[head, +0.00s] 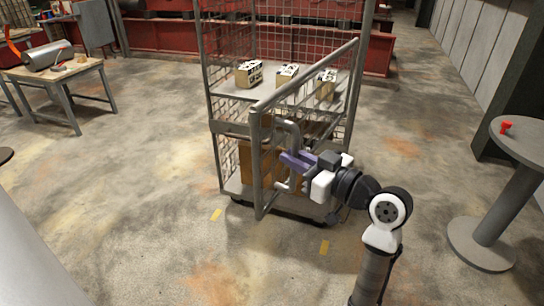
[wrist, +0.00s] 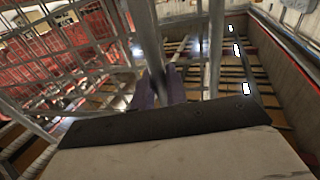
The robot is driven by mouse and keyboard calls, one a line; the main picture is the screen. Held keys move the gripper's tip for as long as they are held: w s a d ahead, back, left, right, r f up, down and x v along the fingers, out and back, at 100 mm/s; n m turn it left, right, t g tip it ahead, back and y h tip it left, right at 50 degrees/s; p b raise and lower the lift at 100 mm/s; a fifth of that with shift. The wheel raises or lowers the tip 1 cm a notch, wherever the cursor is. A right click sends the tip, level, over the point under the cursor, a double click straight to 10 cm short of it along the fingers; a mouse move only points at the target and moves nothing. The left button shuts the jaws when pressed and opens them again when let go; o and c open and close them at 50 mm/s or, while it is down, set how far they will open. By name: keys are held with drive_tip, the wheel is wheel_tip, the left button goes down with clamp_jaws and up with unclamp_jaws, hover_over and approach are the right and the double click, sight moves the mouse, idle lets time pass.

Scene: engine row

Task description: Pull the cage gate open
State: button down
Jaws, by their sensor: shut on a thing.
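The cage trolley (head: 210,95) stands in the middle of the head view, with mesh walls and a shelf. Its gate (head: 258,150) is a grey tubular frame that stands out at an angle from the cage front, so the gate is partly open. My gripper (head: 290,158) is at the gate's curved handle (head: 290,128) and is shut on it. In the wrist view my purple fingers (wrist: 158,90) close around a grey upright bar. The exact contact is partly hidden by the bar and the gripper body.
Several small boxes (head: 249,73) stand on the cage shelf, and brown cartons (head: 250,160) sit below. A round grey table (head: 525,140) with a red item (head: 506,127) is at the right. A wooden workbench (head: 55,72) is at the left. The floor in front is clear.

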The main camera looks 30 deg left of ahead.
drive_tip(key=w+d+b, duration=0.1)
drive_tip(key=w+d, duration=0.1)
drive_tip(key=d, duration=0.7)
drive_tip(key=shift+r, duration=0.1)
drive_tip(key=c, duration=1.5)
unclamp_jaws()
drive_tip(key=shift+w+a, duration=0.1)
drive_tip(key=shift+g, duration=0.4)
drive_tip(key=d+b, duration=0.1)
drive_tip(key=d, duration=0.3)
drive_tip(key=s+d+b, duration=0.1)
drive_tip(key=d, duration=0.4)
drive_tip(key=d+b, duration=0.1)
drive_tip(key=d, duration=0.3)
drive_tip(key=shift+s+d, duration=0.35)
drive_tip(key=shift+d, duration=0.1)
